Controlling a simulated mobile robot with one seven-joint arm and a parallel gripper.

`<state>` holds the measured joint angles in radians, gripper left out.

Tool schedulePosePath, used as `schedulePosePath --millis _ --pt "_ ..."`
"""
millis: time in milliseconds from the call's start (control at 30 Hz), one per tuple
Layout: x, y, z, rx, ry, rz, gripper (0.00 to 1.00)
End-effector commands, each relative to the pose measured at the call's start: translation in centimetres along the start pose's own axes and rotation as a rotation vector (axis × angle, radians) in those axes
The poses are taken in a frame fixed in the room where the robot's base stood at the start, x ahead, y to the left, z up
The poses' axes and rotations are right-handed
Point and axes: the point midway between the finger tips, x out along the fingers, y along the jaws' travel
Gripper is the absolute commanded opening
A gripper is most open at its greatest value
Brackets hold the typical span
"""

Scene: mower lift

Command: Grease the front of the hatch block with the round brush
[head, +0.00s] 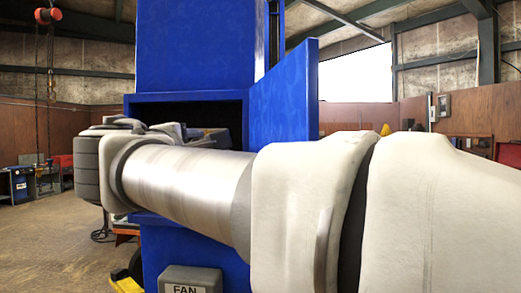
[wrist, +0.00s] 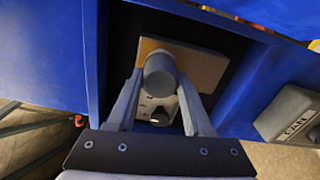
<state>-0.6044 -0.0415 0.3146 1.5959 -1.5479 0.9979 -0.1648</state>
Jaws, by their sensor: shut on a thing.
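In the wrist view my gripper (wrist: 160,82) has its two fingers on either side of a grey cylinder with a round end, which looks like the round brush (wrist: 159,68). It is held between them; its bristles cannot be made out. Just beyond it is a tan, flat-faced block (wrist: 208,68) inside the dark opening of the blue cabinet, likely the hatch block. The brush overlaps the block in the picture; I cannot tell whether they touch. A pale part with a dark hole (wrist: 160,108) shows between the fingers. In the head view my arm hides the gripper's work area.
The blue cabinet (head: 195,45) has its hatch door (head: 285,95) swung open on the right of the opening. A grey FAN box (head: 190,279) is on the cabinet's front below and shows in the wrist view (wrist: 292,115). A red hoist (head: 47,15) hangs at far left. Open floor lies left.

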Motion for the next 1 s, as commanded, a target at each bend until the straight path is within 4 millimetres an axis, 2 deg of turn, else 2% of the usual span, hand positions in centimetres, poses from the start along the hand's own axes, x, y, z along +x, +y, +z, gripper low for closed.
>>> schedulePosePath --millis 167,433,733,1000 --pt "0.0 -0.8 -0.1 0.001 -0.001 0.001 0.06" --pt "0.2 -3.1 -0.4 0.001 -0.001 0.001 0.06" --pt "0.2 -4.0 -0.6 0.001 0.000 0.000 0.06" --pt "0.2 -6.3 -0.9 0.001 0.000 0.000 0.06"
